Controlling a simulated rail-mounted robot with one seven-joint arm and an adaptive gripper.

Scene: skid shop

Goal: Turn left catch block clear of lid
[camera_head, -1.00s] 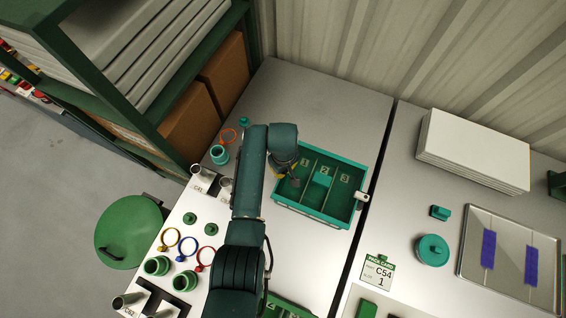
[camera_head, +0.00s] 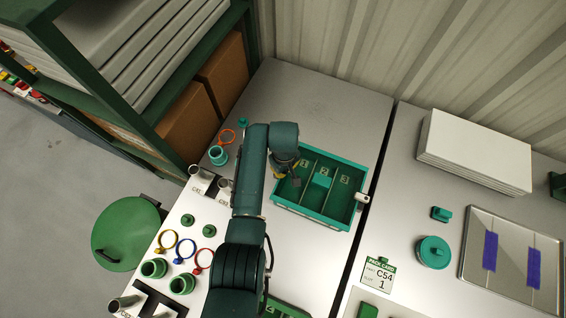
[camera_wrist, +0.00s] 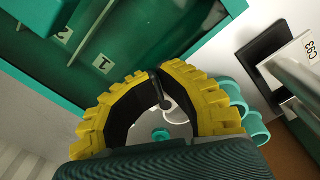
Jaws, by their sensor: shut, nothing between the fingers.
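My gripper (camera_head: 294,180) hangs over the left end of a teal bin (camera_head: 341,221) with compartments marked 1, 2 and 3. In the wrist view its yellow-backed fingers (camera_wrist: 153,74) curve together and their tips meet, with nothing gripped. A small dark rod with a rounded end (camera_wrist: 163,98) shows just behind the tips; I cannot tell what it belongs to. The teal bin (camera_wrist: 50,85) fills the upper left of the wrist view. I cannot make out the left catch block or its lid; my arm covers part of the bench.
A green-framed panel (camera_head: 285,309) is partly hidden below my arm. The bench behind the bin is clear.

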